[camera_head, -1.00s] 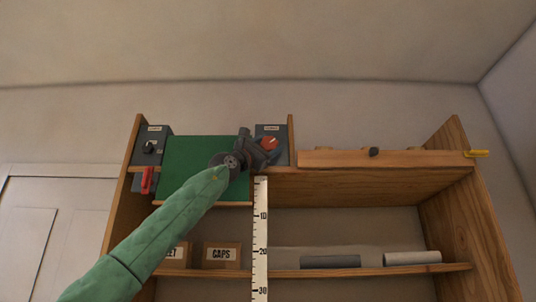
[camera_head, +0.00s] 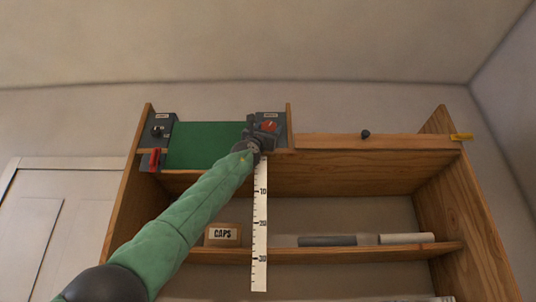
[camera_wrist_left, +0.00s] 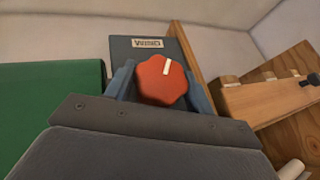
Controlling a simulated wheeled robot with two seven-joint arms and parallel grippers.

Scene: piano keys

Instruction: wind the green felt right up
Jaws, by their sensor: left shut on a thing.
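The green felt (camera_head: 207,144) hangs as a flat sheet between two grey end blocks at the upper left of the wooden shelf unit. It also shows at the left of the left wrist view (camera_wrist_left: 50,105). The red knob (camera_head: 269,127) sits on the right block, under a label reading WIND in the wrist view. My left gripper (camera_wrist_left: 160,85) is shut on this knob (camera_wrist_left: 161,80), one finger on each side. The knob's white mark points up and slightly right. My left arm hides part of the felt's lower right. My right gripper is not in view.
A red clip-like lever (camera_head: 154,160) is below the left block, which has a black knob (camera_head: 157,131). A white numbered scale (camera_head: 260,230) hangs below the gripper.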

